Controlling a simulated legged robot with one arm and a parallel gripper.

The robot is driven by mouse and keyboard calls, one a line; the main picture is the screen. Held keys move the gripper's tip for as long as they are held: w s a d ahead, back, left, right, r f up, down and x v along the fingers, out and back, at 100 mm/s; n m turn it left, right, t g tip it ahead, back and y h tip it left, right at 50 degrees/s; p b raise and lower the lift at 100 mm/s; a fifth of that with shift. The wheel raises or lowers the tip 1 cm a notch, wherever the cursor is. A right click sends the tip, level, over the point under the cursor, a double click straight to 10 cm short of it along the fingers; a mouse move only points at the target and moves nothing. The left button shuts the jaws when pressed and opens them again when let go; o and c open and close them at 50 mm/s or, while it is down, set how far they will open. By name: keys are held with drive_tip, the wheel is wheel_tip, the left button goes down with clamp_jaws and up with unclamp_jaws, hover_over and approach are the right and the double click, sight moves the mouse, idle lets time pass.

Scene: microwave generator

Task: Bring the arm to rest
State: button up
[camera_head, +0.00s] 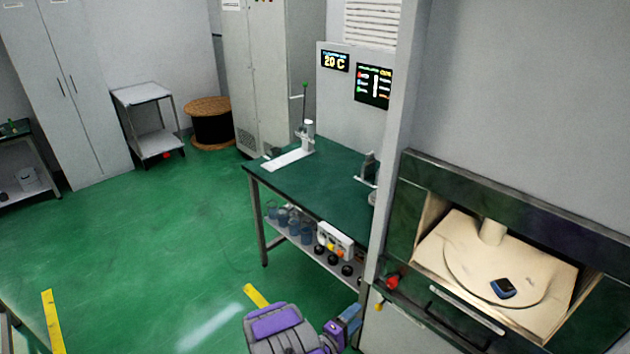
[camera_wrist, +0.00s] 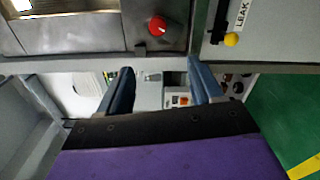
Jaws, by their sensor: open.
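My arm (camera_head: 275,328), purple and grey, shows at the bottom of the head view, low in front of the green-topped bench. My gripper (camera_head: 346,322) is to its right, near the bench's front right leg. In the wrist view my gripper (camera_wrist: 160,78) has its two dark blue fingers spread apart with nothing held between them. The fingers point toward the bench and the microwave's side panel, with no clear contact seen. Much of the arm is out of view.
An open microwave chamber (camera_head: 435,235) is at the right, with a small dark blue device (camera_head: 503,288) on its round plate. A red knob (camera_head: 393,282) sits beside it, also in the wrist view (camera_wrist: 158,26). The bench (camera_head: 315,185) bears a white stand. Green floor (camera_head: 150,250) is clear at left.

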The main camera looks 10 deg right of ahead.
drive_tip(key=w+a+r+m+g+y, duration=0.2)
drive_tip(key=w+a+r+m+y, duration=0.25)
drive_tip(key=w+a+y, duration=0.6)
drive_tip(key=s+a+r+g+y+b, duration=0.1)
drive_tip(key=s+a+r+y, duration=0.3)
drive_tip(key=r, duration=0.3)
drive_tip(key=s+a+r+g+y+b, duration=0.1)
drive_tip(key=s+a+r+y, duration=0.1)
drive_tip(key=s+a+r, duration=0.5)
drive_tip(key=s+d+r+m+g, duration=0.1)
drive_tip(key=s+d+r+g, duration=0.1)
drive_tip(key=s+r, duration=0.4)
drive_tip(key=s+d+r+m+g, duration=0.1)
drive_tip(key=s+d+r+g, duration=0.2)
drive_tip(key=s, duration=0.5)
drive_tip(key=s+d+r+m+g, duration=0.1)
drive_tip(key=s+d, duration=0.3)
drive_tip(key=s, duration=0.4)
drive_tip(key=s+d+r+m+g+h, duration=0.1)
drive_tip(key=s+d, duration=0.3)
drive_tip(key=s, duration=0.4)
drive_tip(key=s+d+r+m+g+h+b, duration=0.1)
drive_tip(key=s+d+r, duration=0.2)
drive_tip(key=s, duration=0.6)
drive_tip(key=shift+d+g, duration=0.4)
drive_tip(key=shift+d, duration=0.05)
drive_tip(key=shift+w, duration=0.1)
drive_tip(key=shift+c, duration=0.5)
